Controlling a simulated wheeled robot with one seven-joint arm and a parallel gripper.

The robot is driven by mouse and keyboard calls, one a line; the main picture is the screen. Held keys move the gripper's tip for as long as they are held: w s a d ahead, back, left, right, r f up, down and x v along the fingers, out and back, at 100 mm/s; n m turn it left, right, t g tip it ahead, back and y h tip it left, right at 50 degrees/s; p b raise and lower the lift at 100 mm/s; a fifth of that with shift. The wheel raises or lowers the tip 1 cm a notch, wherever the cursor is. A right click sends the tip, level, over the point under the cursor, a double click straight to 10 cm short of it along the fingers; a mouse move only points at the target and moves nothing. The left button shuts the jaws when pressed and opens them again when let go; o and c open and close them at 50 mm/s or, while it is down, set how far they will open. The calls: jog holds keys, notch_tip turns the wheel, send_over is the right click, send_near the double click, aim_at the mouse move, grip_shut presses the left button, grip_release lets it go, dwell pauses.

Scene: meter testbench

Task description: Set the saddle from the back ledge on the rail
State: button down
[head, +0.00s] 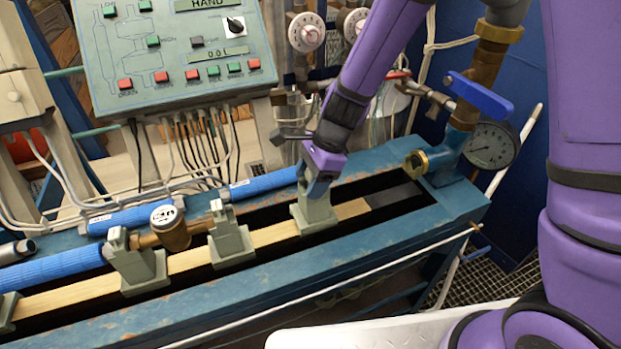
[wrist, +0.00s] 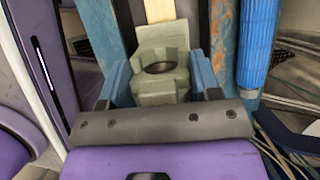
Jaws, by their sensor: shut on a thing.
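My purple gripper (head: 318,186) is shut on a grey-green saddle (head: 315,213), gripping its upper part from above. The saddle is upright over the pale wooden rail (head: 276,235), near the rail's right part. Its base meets the rail in the picture, but I cannot tell whether it rests on it or hangs slightly above. In the wrist view the saddle (wrist: 160,92) sits between the two blue fingertips (wrist: 162,76), with the rail (wrist: 158,10) running away beyond it. Its lower side is hidden there.
Two similar saddles (head: 231,246) (head: 138,268) stand on the rail to the left, with a brass meter (head: 170,228) between them. Blue pipes (head: 262,186) lie on the back ledge. A brass fitting (head: 415,161) and gauge (head: 490,146) stand at the bench's right end.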

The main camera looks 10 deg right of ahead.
jog(key=shift+f, duration=0.15)
jog(key=shift+f, duration=1)
dwell(0.8)
jog(key=shift+c, duration=1.2)
grip_release()
jog(key=shift+r, duration=4.5)
